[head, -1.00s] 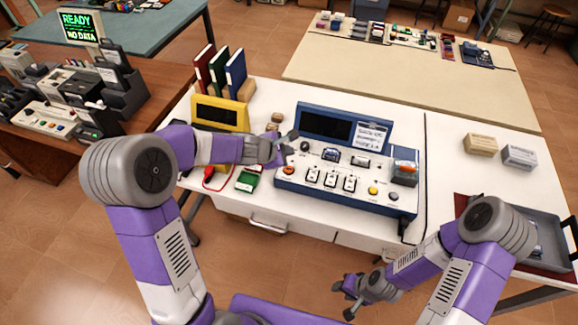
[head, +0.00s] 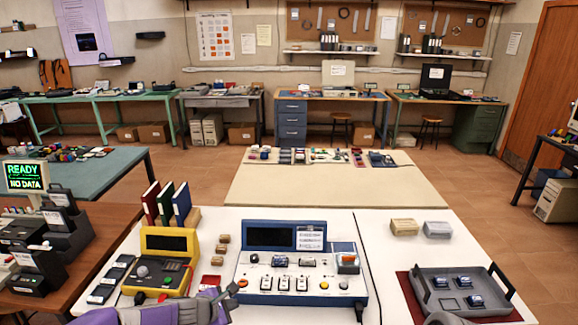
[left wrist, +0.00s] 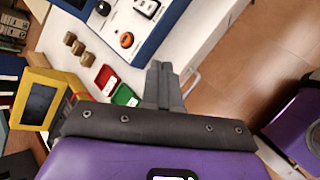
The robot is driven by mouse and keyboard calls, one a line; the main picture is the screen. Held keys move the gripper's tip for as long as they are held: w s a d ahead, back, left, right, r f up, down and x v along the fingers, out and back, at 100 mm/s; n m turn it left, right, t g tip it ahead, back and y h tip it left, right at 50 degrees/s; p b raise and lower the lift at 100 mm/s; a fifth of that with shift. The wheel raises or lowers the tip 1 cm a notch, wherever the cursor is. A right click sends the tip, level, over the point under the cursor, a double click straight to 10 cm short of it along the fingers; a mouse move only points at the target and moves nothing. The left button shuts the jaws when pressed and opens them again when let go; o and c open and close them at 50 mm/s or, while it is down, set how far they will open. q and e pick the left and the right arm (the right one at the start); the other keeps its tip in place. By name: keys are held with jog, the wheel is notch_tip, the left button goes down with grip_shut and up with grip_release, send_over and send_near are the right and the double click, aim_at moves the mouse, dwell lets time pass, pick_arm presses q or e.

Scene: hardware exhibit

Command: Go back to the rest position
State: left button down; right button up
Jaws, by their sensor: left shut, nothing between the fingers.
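My left gripper (head: 229,293) is low in the head view, in front of the white table, between the yellow device and the blue console. In the left wrist view its two grey fingers (left wrist: 161,68) are together with nothing between them. The blue console (head: 300,268) has a dark screen, switches and knobs; it also shows at the top of the left wrist view (left wrist: 128,18). The yellow device (head: 168,240) stands to its left.
A grey tray (head: 498,311) with several blue parts lies at right on a dark red mat. Two small boxes (head: 404,227) stand behind it. Red, green and blue binders (head: 181,203) stand at the table's back left. A beige table (head: 330,188) is beyond.

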pick_arm(q)
jog(key=s+f+m+g+y, duration=0.1)
jog(key=s+f+m+g, duration=0.2)
jog(key=s+f+m, duration=0.5)
jog(key=s+f+m+g+y, duration=0.15)
jog(key=s+f, duration=0.45)
jog(key=f, duration=0.6)
jog(key=s+d+f+m+g+h, duration=0.1)
jog(key=s+d+f+m, duration=0.2)
jog(key=s+m, duration=0.2)
jog(key=s+d+f+m+g+h, duration=0.1)
jog(key=s+d+f+m+g, duration=0.1)
jog(key=s, duration=0.6)
jog(key=d+f+m, duration=0.1)
jog(key=f+m, duration=0.1)
jog(key=shift+s+d+m+h, duration=0.15)
jog(key=shift+s+m+h, duration=0.1)
jog(key=shift+m+h, duration=0.1)
